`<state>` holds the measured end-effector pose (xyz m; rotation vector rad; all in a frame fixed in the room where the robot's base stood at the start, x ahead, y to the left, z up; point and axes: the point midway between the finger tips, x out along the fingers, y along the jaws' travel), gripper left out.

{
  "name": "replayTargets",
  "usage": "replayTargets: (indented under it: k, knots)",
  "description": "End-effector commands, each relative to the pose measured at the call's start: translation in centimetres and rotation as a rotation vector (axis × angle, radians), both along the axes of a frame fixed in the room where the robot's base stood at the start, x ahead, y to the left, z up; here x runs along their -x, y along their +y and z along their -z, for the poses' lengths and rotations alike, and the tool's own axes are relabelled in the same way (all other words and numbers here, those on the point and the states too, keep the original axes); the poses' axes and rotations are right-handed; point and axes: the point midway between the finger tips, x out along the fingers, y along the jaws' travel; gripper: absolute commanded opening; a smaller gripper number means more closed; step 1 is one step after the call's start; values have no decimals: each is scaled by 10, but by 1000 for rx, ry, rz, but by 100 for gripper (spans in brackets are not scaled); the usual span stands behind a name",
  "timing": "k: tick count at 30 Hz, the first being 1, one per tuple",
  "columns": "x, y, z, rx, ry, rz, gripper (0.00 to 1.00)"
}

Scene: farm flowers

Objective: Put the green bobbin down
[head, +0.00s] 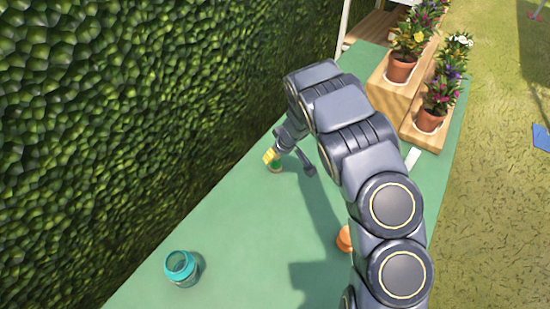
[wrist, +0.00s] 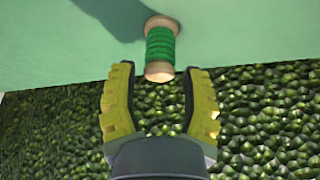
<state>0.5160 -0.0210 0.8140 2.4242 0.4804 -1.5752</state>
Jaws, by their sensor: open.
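The green bobbin (wrist: 160,46) has wooden ends and green thread. In the wrist view it stands on the green table (wrist: 240,30), just beyond the tips of my gripper (wrist: 160,74). The yellow-padded fingers are spread apart with clear space between them, and nothing is held. In the head view the bobbin (head: 276,167) shows small next to my gripper (head: 270,157), near the hedge side of the table, partly hidden by the fingers.
A teal jar (head: 181,267) stands at the table's near left. An orange object (head: 345,239) is partly hidden by my arm. Potted flowers (head: 402,68) stand on wooden steps (head: 388,92) at the back right. The hedge (head: 110,110) borders the left. The table's middle is clear.

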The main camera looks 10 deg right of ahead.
Motion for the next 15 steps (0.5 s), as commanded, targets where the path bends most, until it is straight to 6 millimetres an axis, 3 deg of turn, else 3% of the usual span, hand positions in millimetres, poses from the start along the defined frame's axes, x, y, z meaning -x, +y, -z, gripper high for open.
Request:
replayTargets:
  k: [9, 15]
  knots:
    - [20, -10, -51, 4, -3, 3, 46]
    - [27, -12, -66, 3, -1, 0, 46]
